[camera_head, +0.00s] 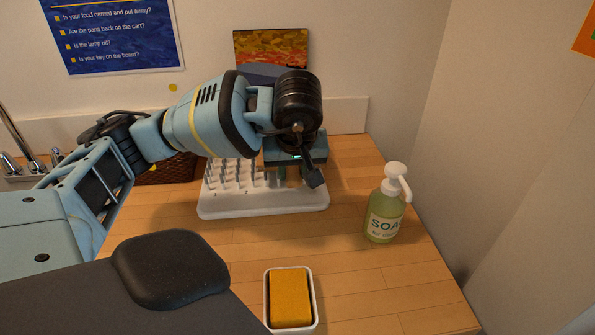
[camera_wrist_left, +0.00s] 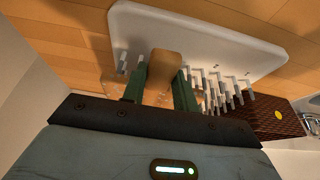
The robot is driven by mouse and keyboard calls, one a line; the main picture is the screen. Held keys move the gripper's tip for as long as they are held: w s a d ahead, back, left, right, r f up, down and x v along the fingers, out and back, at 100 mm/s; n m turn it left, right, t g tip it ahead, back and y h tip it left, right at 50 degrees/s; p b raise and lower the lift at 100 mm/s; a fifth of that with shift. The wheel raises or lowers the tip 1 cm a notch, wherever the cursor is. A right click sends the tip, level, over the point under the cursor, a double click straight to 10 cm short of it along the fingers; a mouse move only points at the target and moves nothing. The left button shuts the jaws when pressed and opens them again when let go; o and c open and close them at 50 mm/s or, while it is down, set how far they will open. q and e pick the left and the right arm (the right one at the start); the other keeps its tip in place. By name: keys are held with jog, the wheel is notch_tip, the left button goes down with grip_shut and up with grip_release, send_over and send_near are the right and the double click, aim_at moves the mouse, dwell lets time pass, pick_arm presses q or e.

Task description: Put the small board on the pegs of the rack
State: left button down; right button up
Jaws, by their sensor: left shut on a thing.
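The rack (camera_head: 262,208) is a white base with several upright pegs, standing on the wooden counter. It also shows in the left wrist view (camera_wrist_left: 225,42), with its pegs along the near side. My left gripper (camera_head: 293,175) is over the right part of the rack. In the left wrist view, the fingers of my left gripper (camera_wrist_left: 160,88) are shut on the small board (camera_wrist_left: 164,66), whose brown, rounded end shows between them. The rest of the board is mostly hidden, and I cannot tell whether it touches the pegs. My right gripper is not in view.
A green soap bottle (camera_head: 383,216) with a white pump stands right of the rack. A yellow sponge (camera_head: 290,297) lies in a white dish in front. A dark woven basket (camera_head: 168,170) is behind left, near a tap (camera_head: 18,135). The counter between rack and sponge is clear.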

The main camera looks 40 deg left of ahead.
pick_arm(q)
jog(key=shift+r, duration=0.15)
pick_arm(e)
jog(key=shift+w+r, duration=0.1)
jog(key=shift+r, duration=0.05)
pick_arm(q)
jog(key=c, duration=1.1)
grip_release()
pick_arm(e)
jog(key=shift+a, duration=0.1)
pick_arm(q)
jog(key=p+v, duration=0.4)
jog(key=v, duration=0.8)
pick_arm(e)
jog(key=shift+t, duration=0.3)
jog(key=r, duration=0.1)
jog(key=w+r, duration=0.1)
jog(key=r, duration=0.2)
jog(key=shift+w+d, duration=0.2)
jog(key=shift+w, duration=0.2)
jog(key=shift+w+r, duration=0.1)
